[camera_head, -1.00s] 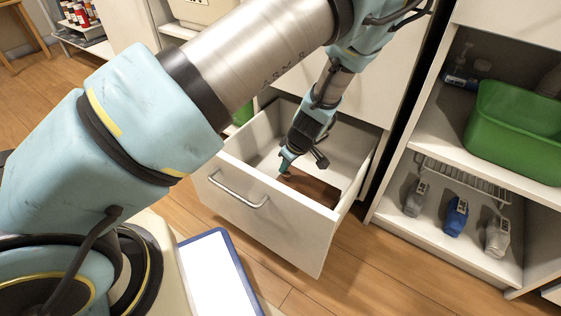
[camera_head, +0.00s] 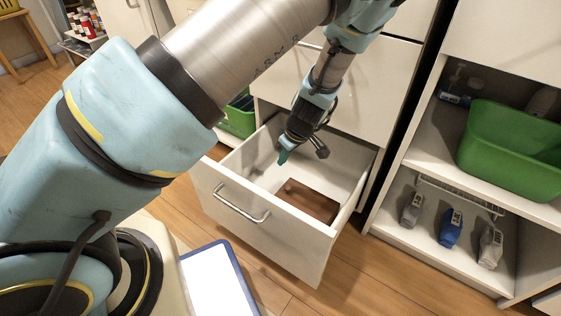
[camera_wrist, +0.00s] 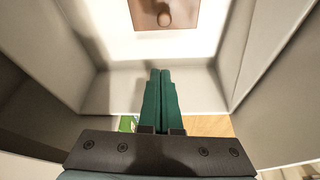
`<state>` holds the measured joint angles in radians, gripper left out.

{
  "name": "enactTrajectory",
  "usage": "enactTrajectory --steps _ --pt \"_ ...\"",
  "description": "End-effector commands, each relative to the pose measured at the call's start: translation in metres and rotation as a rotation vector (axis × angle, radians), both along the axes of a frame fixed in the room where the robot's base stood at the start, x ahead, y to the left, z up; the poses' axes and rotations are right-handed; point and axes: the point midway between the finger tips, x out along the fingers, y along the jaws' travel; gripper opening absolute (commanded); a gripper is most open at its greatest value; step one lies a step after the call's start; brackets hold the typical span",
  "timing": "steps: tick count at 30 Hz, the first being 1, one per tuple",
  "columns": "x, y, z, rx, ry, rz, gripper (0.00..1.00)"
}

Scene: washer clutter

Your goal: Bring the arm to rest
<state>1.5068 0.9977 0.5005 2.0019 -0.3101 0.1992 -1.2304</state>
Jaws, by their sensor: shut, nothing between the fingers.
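My gripper (camera_head: 283,157) is over the open drawer (camera_head: 262,225), toward its back left part, pointing down. In the wrist view the two green fingers (camera_wrist: 160,74) are pressed together with nothing between them. The drawer is pulled out of a white cabinet. A brown square patch (camera_head: 307,201) shows on the drawer's floor, and it also shows in the wrist view (camera_wrist: 143,17) with a small rounded tan shape on it. I cannot tell what that shape is. My arm crosses the head view from lower left to top right.
A shelf unit at right holds a green bin (camera_head: 510,150) above and several bottles, one blue (camera_head: 451,228), below. Another green bin (camera_head: 240,118) stands behind the drawer at left. A blue-edged white panel (camera_head: 218,280) is low in front. The drawer's walls surround my gripper.

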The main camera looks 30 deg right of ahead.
Motion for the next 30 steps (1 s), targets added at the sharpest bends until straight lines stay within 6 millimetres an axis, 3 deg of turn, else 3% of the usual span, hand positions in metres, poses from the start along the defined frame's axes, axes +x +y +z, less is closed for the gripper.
enactTrajectory --steps 3,10,14,21,30 --pt "-0.004 -0.002 0.010 -0.001 0.000 -0.002 0.00" --pt "-0.004 -0.001 0.013 -0.001 0.002 0.001 0.00" --pt "0.007 0.014 0.023 0.002 0.033 0.007 0.00" --pt "0.040 0.086 0.072 -0.009 0.168 -0.018 0.00" --pt "0.060 0.189 0.144 -0.067 0.261 -0.137 0.00"
